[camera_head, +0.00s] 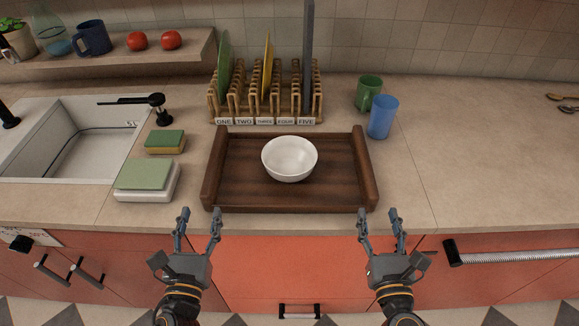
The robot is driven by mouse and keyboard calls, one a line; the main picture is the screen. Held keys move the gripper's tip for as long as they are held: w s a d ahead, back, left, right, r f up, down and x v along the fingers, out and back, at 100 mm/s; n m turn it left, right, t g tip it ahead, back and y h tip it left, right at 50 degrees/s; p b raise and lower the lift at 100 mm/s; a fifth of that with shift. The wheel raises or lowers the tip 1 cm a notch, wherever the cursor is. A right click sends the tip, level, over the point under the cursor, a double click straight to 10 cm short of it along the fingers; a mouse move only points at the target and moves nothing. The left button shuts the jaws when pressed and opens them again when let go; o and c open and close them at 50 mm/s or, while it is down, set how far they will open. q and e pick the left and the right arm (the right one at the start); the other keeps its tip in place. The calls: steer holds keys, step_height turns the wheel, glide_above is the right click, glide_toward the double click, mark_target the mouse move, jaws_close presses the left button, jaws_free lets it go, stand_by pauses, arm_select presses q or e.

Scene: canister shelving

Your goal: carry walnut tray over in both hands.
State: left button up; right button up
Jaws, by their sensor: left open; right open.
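The walnut tray (235,185) is dark wood with raised ends and lies flat on the counter. A white bowl (289,158) stands upright in it, a little right of its middle. My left gripper (197,216) is open and empty, in front of the tray's near left corner. My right gripper (381,216) is open and empty, in front of the tray's near right corner. Both grippers appear apart from the tray, with their fingers pointing towards the counter.
A wooden rack (266,98) with labelled slots and several upright boards stands behind the tray. A green mug (369,92) and a blue cup (383,117) are at the back right. Sponges (165,141) and a sink (85,150) are left. The counter at right (480,160) is mostly clear.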

mark_target(210, 173)
arm_select(q)
steer(key=w, duration=1.2)
arm_select(e)
steer(key=w, duration=1.2)
arm_select(q)
jaws_close()
arm_select(e)
jaws_close()
steer(key=shift+r, duration=0.1)
